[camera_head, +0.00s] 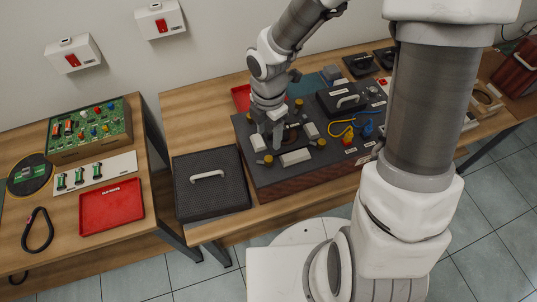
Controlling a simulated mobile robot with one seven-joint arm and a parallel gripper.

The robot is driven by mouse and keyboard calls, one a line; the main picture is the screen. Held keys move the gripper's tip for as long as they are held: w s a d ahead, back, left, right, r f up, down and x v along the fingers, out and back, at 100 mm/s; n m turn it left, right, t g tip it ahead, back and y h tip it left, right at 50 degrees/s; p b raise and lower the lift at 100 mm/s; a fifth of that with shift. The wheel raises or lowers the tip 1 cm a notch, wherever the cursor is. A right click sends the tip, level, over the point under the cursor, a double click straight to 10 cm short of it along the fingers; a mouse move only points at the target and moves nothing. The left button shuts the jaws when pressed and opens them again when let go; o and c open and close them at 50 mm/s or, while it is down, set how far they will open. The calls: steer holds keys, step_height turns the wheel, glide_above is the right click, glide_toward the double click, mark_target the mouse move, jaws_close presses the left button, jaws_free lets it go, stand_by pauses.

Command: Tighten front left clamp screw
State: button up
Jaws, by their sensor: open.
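A dark hi-fi unit (315,172) with wooden sides stands on the wooden table. Small yellow-brass knobs that look like clamp screws sit on its left part. The front left one (268,159) shows just below my gripper. Another is at the front right (320,143) and one at the back (299,102). My gripper (268,141) points down over the left part of the unit, open, with its tips close to the front left screw. I cannot tell whether they touch it. My wrist hides some of the unit behind.
A black perforated cover (211,199) with a white handle lies left of the unit. A red tray (241,97) is behind my gripper. Blue and yellow cables (343,126) and a black box (342,103) sit on the unit's right. Another table (157,225) at left holds a circuit board (90,128) and red tray (111,206).

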mark_target(269, 158)
step_height(269, 158, down, 11)
steer(key=shift+f+b, duration=0.1)
steer(key=shift+b, duration=0.6)
steer(key=shift+c, duration=0.4)
jaws_close()
